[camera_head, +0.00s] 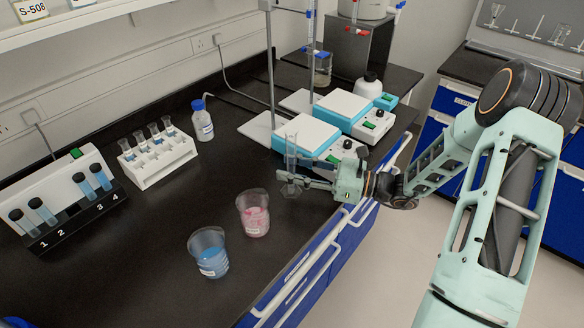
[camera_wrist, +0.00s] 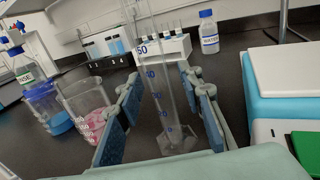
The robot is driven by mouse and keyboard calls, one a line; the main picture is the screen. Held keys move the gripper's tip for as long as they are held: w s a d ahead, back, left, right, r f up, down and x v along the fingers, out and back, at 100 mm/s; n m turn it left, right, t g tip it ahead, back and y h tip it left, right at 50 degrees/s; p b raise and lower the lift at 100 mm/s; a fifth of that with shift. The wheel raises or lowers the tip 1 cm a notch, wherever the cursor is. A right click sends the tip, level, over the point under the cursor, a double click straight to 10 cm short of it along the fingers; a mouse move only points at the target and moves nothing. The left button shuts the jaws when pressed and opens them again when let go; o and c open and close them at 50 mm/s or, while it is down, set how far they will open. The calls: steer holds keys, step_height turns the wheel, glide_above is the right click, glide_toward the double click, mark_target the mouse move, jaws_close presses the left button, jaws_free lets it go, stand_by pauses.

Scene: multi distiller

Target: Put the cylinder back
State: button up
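A clear graduated cylinder (camera_head: 291,152) with blue markings stands upright on the black counter, close to its front edge, beside a stirrer hotplate. It also shows in the wrist view (camera_wrist: 160,88), with its foot below the fingers. My gripper (camera_head: 304,180) is low at the cylinder, reaching in from the right. In the wrist view, the gripper's two blue-padded fingers (camera_wrist: 164,100) are on either side of the cylinder, with gaps visible between pads and glass. The gripper looks open around it. The cylinder's lower part is partly hidden by the fingers in the head view.
A beaker with pink contents (camera_head: 254,213) and one with blue liquid (camera_head: 208,252) stand to the left. A white tube rack (camera_head: 158,160), a numbered black rack (camera_head: 75,220) and a blue-capped bottle (camera_head: 202,122) are behind. Two hotplates (camera_head: 306,136) stand close to the right.

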steer(key=shift+r, duration=0.15)
steer(key=v, duration=1.2)
